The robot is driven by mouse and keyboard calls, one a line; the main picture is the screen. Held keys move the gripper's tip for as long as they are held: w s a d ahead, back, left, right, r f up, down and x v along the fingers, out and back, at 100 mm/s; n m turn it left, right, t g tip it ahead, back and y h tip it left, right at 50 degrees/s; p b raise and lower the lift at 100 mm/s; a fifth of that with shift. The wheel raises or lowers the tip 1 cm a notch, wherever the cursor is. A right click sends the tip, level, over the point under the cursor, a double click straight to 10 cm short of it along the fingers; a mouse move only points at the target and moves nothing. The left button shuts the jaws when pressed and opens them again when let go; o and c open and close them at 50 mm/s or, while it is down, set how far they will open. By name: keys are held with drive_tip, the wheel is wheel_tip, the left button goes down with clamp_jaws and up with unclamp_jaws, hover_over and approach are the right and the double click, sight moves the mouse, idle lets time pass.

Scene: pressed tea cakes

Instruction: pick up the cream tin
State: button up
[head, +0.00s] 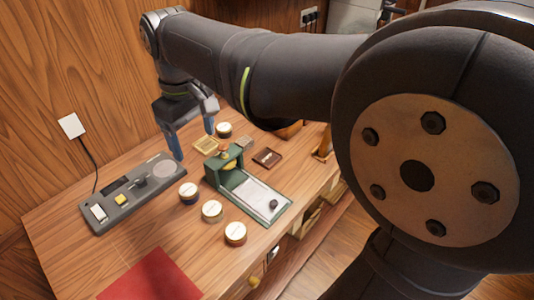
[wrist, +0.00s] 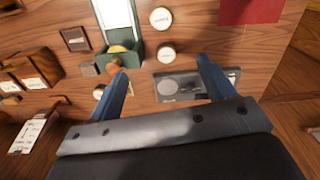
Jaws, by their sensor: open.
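Several round tins with pale labelled lids stand on the wooden table. In the head view the middle tin of the front row (head: 212,211) has the palest, cream-looking side; it appears to be the upper tin (wrist: 160,18) in the wrist view. A dark-sided tin (head: 188,192) and a brown-sided tin (head: 235,233) stand on either side of it. Another tin (head: 223,129) stands at the back. My gripper (head: 194,145) is open and empty, its blue fingers above the table behind the front row. In the wrist view the fingers (wrist: 162,66) spread on either side of the dark-sided tin.
A green press (head: 222,166) with a pale bed stands right of the row. A grey scale (head: 135,193) lies to the left. A red cloth (head: 152,276) lies at the front. A small dark tray (head: 267,157) and a yellowish square piece (head: 206,145) are farther back.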

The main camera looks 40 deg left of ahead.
drive_tip(key=n, duration=0.2)
hover_over(213, 209)
drive_tip(key=f, duration=1.9)
drive_tip(key=shift+w+a+f, duration=0.2)
drive_tip(key=shift+w+a, duration=0.05)
drive_tip(key=shift+w, duration=0.05)
drive_tip(key=shift+s+d+f, duration=0.15)
drive_tip(key=shift+f, duration=1.2)
drive_tip(key=shift+s+d+f, duration=0.1)
drive_tip(key=shift+f, duration=1.25)
drive_tip(key=c, duration=1.1)
